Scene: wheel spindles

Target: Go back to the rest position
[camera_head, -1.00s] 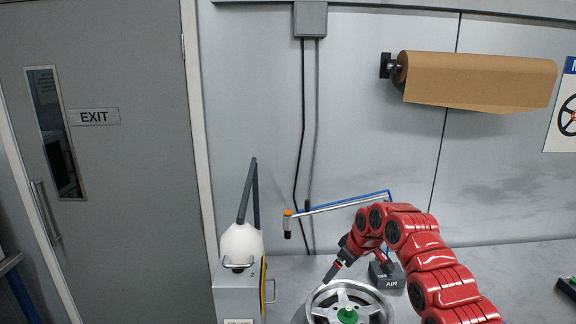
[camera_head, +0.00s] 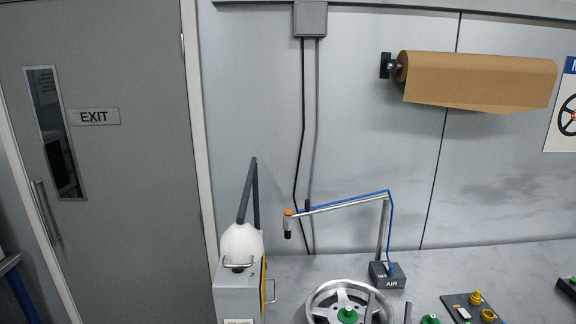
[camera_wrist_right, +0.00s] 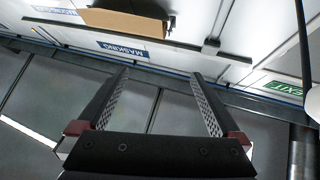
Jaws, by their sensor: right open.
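My right gripper (camera_head: 388,309) shows only as two finger ends at the bottom edge of the head view, near the silver wheel. In the right wrist view the gripper (camera_wrist_right: 160,74) has its two dark fingers wide apart with nothing between them. The wheel (camera_head: 314,304) lies on the bench with a green piece (camera_head: 347,315) at its hub. The right arm is otherwise out of the head view. My left gripper is not in view.
An air stand (camera_head: 387,281) with a jointed arm stands behind the wheel. A grey machine with a white dome (camera_head: 242,243) is to the left. A dark plate (camera_head: 457,301) with small yellow parts and another green piece (camera_head: 430,320) lie right.

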